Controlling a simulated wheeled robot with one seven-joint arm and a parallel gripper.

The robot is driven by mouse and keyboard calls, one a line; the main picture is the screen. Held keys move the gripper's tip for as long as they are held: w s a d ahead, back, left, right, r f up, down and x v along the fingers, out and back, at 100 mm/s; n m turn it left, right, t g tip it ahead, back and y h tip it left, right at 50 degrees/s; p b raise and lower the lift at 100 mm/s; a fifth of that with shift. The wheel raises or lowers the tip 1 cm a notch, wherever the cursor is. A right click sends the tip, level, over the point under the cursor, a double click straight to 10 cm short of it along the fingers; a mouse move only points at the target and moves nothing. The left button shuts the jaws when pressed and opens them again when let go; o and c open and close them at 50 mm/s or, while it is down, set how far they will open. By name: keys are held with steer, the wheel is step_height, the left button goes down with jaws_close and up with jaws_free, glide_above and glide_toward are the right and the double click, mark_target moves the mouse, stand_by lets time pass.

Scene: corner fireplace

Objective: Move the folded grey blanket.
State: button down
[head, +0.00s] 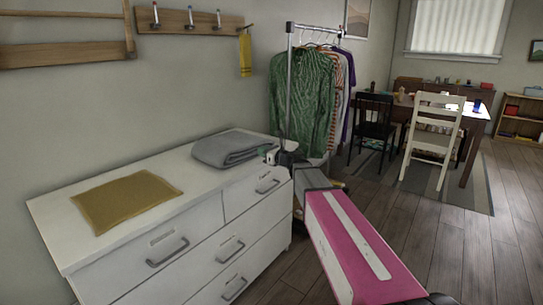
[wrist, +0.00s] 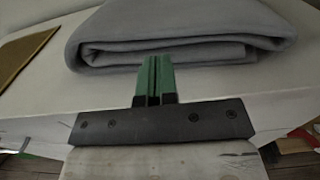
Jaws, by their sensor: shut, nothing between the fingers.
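The folded grey blanket (head: 234,148) lies flat on the right end of the white dresser top (head: 90,198). In the wrist view the blanket (wrist: 180,28) fills the upper middle, its folded layers facing me. My gripper (wrist: 155,62) has green fingers pressed together with nothing between them. The fingertips reach the blanket's near edge in the picture; I cannot tell whether they touch it. In the head view my gripper (head: 268,152) is small, at the dresser's right edge beside the blanket.
A mustard-yellow cloth (head: 125,200) lies on the dresser's left part, with bare top between it and the blanket. A clothes rack with a green shirt (head: 300,98) stands just behind the dresser's right end. Wooden floor (head: 480,245) is open at the right.

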mark_target(252, 149)
steer(key=shift+x, duration=1.85)
steer(key=x, duration=1.4)
steer(key=shift+w+a+r, duration=0.1)
steer(key=shift+w, duration=0.2)
steer(key=shift+s, duration=0.1)
